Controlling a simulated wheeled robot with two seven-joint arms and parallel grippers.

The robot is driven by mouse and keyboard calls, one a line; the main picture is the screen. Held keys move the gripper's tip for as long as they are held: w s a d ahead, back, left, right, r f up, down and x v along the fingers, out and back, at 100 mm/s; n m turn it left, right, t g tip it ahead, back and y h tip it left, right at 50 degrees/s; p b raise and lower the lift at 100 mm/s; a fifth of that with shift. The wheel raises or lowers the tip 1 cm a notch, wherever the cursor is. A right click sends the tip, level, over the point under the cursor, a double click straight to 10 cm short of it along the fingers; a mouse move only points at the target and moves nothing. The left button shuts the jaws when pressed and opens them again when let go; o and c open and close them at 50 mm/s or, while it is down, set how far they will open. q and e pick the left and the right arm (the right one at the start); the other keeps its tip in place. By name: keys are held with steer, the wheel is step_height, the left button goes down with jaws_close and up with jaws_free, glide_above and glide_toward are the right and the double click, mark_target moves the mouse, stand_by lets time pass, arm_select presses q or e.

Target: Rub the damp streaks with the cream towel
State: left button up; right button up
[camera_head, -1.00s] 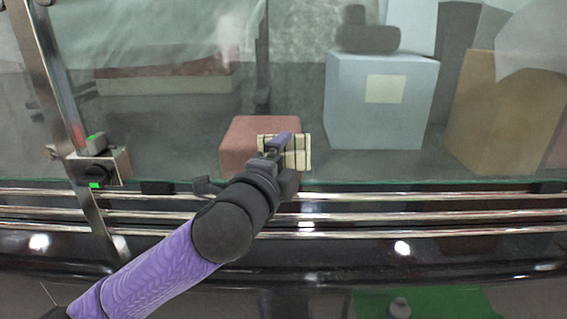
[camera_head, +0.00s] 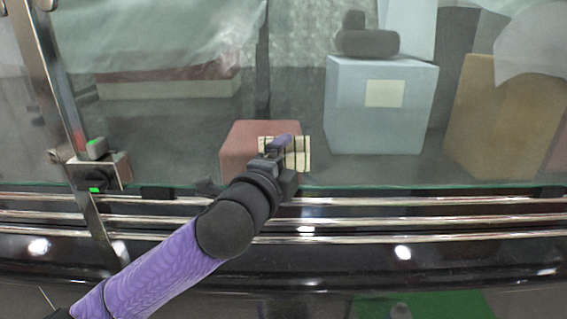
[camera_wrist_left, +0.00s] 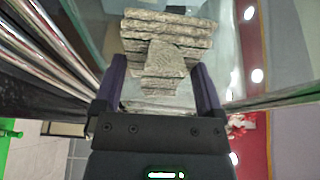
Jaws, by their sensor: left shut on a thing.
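My left gripper (camera_head: 284,155) is shut on the cream towel (camera_head: 301,153), a folded, banded pad held up at the glass pane (camera_head: 290,100). In the left wrist view, the towel (camera_wrist_left: 166,50) is between and beyond the two fingers (camera_wrist_left: 160,85), with several folds showing. I cannot tell whether it touches the glass. Pale, hazy streaks (camera_head: 150,35) spread over the upper left of the pane, and a mottled patch (camera_head: 305,28) is at the top middle. Both are above the towel. My right gripper is not in view.
Chrome rails (camera_head: 430,201) run across below the glass. A metal post with a latch (camera_head: 100,172) stands at left. Behind the glass are a red block (camera_head: 235,150), a pale blue box (camera_head: 380,110) and a tan box (camera_head: 490,110). A green patch (camera_head: 450,306) is at bottom right.

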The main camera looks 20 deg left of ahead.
mark_target(303, 166)
arm_select(q)
steer(key=shift+w+a, duration=0.1)
steer(key=shift+w, duration=0.3)
steer(key=shift+w+d, duration=0.25)
steer(key=shift+d, duration=0.75)
steer(key=shift+w+d, duration=0.25)
steer(key=shift+d, duration=0.75)
steer(key=shift+s+a, duration=0.3)
steer(key=shift+a, duration=0.75)
steer(key=shift+s+a, duration=0.25)
steer(key=shift+a, duration=0.75)
steer(key=shift+w+d, duration=0.3)
steer(key=shift+d, duration=0.7)
steer(key=shift+w+d, duration=0.25)
steer(key=shift+d, duration=0.75)
steer(key=shift+a, duration=0.15)
steer(key=shift+s+a, duration=0.25)
steer(key=shift+a, duration=0.7)
steer(key=shift+s+a, duration=0.25)
steer(key=shift+a, duration=0.7)
steer(key=shift+d, duration=0.1)
steer(key=shift+s+d, duration=0.25)
steer(key=shift+s, duration=0.65)
steer(key=shift+s+d, duration=0.25)
steer(key=shift+s, duration=0.6)
steer(key=shift+s+d, duration=0.25)
steer(key=shift+s, duration=0.65)
